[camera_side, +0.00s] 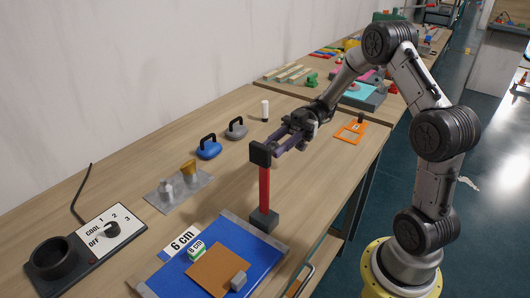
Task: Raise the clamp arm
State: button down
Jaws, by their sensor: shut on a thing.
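The clamp arm, a red bar (264,188), stands upright. Its lower end sits in a dark block (264,220) at the far right corner of the blue board (240,223). A black block (260,153) caps its top. My gripper (275,149) reaches in from the upper right, with its purple fingers at this black block. It is shut on the black block, though the block partly hides the fingertips.
A dial panel (108,233), blue (208,150) and grey weights (237,131), and an orange frame (350,132) are around.

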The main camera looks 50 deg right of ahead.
jog(key=shift+d+f+y, duration=0.2)
jog(key=shift+d+y, duration=0.2)
jog(key=shift+d, duration=0.2)
jog(key=shift+d+f+y, duration=0.2)
jog(key=shift+d+y, duration=0.2)
jog(key=shift+d, duration=0.15)
jog(key=c, duration=0.6)
grip_release()
jog(key=shift+c, duration=0.2)
